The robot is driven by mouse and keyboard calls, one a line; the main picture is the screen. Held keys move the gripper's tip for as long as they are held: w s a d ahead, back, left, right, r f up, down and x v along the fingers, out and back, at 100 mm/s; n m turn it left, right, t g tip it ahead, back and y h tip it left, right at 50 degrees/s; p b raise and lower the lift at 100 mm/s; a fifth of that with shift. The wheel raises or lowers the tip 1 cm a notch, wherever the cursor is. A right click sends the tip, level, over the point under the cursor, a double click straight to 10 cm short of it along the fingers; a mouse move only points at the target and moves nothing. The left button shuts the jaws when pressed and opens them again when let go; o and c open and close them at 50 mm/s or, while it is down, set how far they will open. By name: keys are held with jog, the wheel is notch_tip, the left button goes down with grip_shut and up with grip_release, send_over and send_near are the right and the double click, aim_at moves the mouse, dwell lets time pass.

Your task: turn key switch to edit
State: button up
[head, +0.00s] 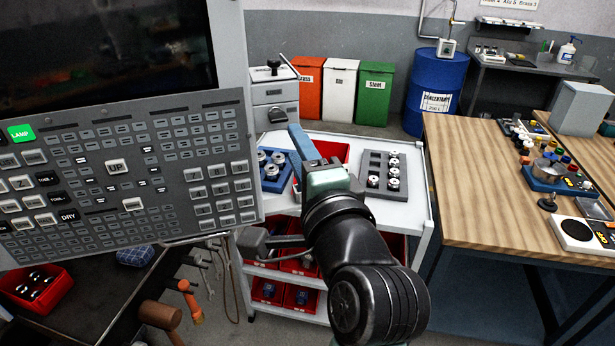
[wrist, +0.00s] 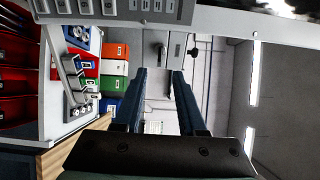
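I cannot make out a key switch or an EDIT mark in either view. The grey control panel (head: 120,175) fills the left of the head view, with rows of keys and a lit green LAMP key (head: 21,134). A strip of it shows at the top of the wrist view (wrist: 130,8). My gripper (head: 296,130) is right of the panel, apart from it. In the wrist view my gripper (wrist: 158,74) has its two blue fingers apart, with nothing between them. Beyond the fingertips is a grey unit (head: 274,95) with a black knob and a dark handle.
A white cart (head: 412,210) with a blue tray and a grey tray (head: 371,187) of parts stands below my gripper. A wooden table (head: 480,170) is at right. Tools hang below the panel.

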jog(key=shift+b+v, duration=0.45)
jog(key=shift+v, duration=1.75)
